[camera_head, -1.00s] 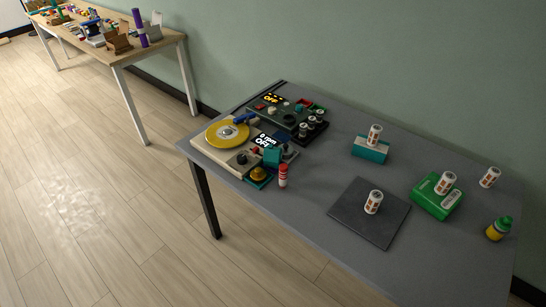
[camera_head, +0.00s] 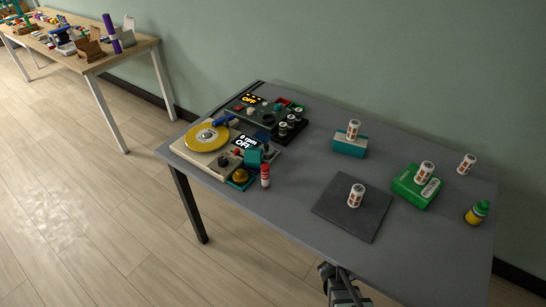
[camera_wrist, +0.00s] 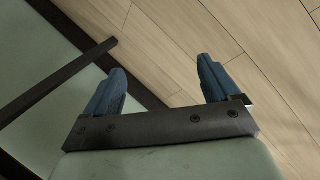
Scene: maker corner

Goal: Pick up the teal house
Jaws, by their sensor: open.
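A small teal piece (camera_head: 254,157), perhaps the teal house, is at the front right corner of the turntable, next to a red and white bottle; its shape is too small to be sure. A teal block (camera_head: 350,147) near the wall carries a white patterned cylinder (camera_head: 353,130) and looks like a plain box. My gripper (camera_wrist: 160,75) shows two blue fingers, wide apart and empty, with floor beyond them in the wrist view. In the head view my gripper (camera_head: 328,270) is at the front table edge, far from both teal things.
The turntable (camera_head: 207,137) and control boxes fill the left of the grey table (camera_head: 290,200). A dark mat (camera_head: 335,212) with a cylinder, a green box (camera_head: 408,194) with another, and a yellow bottle (camera_head: 476,213) stand right. A second table (camera_head: 95,62) is far left.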

